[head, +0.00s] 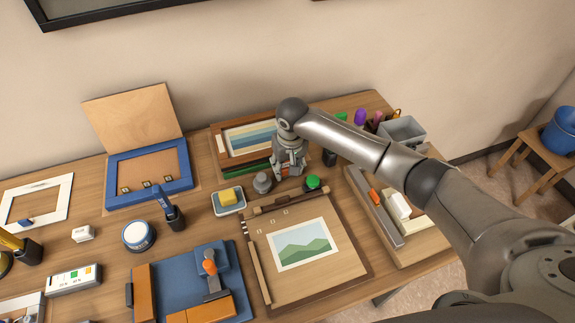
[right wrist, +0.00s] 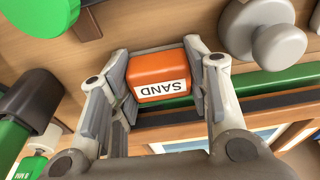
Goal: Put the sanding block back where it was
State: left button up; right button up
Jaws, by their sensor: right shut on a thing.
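The sanding block (right wrist: 158,75) is orange with a white SAND label. In the right wrist view it sits between the two fingers of my right gripper (right wrist: 160,90), which is shut on it. In the head view my right gripper (head: 289,168) points down at the back of the table, in front of the striped picture. The block is hidden there behind the fingers. I cannot tell whether it touches the table. My left gripper is not in view.
A grey knobbed weight (head: 262,183) and a green-topped item (head: 313,183) stand close on either side of my right gripper. A dish with a yellow sponge (head: 229,196) is to the left. A framed striped picture (head: 222,155) lies behind. A wooden board (head: 345,255) lies in front.

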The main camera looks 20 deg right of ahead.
jog(key=shift+f, duration=0.1)
jog(key=o, duration=1)
jog(key=r, duration=0.4)
jog(key=s+r+b, duration=0.1)
jog(key=r, duration=0.7)
jog(key=shift+s+r+b, duration=0.1)
jog(key=shift+s+b, duration=0.25)
jog(key=shift+s, duration=0.05)
